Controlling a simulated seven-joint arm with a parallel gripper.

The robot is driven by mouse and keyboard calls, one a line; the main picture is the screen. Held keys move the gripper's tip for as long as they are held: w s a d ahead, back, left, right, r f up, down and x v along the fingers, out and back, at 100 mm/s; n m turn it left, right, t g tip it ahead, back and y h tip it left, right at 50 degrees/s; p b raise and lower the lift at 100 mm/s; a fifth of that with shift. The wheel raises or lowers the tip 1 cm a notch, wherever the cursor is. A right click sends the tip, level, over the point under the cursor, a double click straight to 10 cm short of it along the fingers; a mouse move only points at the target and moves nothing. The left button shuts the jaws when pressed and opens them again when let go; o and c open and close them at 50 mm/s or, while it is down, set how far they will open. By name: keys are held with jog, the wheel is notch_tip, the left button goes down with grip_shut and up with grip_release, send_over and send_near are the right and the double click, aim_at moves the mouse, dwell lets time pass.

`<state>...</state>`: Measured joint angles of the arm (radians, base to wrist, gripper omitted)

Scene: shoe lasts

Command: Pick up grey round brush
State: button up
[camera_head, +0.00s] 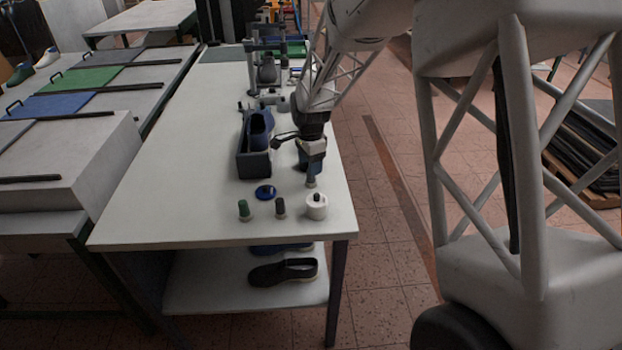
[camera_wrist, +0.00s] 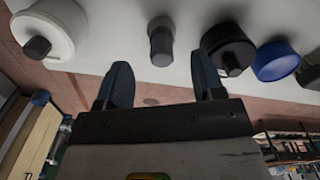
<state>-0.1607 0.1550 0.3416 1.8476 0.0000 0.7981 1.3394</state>
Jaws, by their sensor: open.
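My gripper (camera_head: 312,180) points down over the right side of the white table, its two blue fingers (camera_wrist: 163,85) apart with nothing between them. A small grey round piece with a dark end (camera_wrist: 160,42) stands on the table ahead of the fingertips in the wrist view, in line with the gap and apart from it. It looks like the grey brush.
The white pot with a dark knob (camera_head: 316,207) stands near the table's front edge. A dark disc with a knob (camera_wrist: 228,50) shows beside the right finger. A dark box (camera_head: 252,165) holds a blue shoe.

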aim_at(310, 178)
jog(key=shift+w+f, duration=0.15)
jog(key=shift+f, duration=2.4)
jog(key=shift+c, duration=0.3)
jog(key=c, duration=0.9)
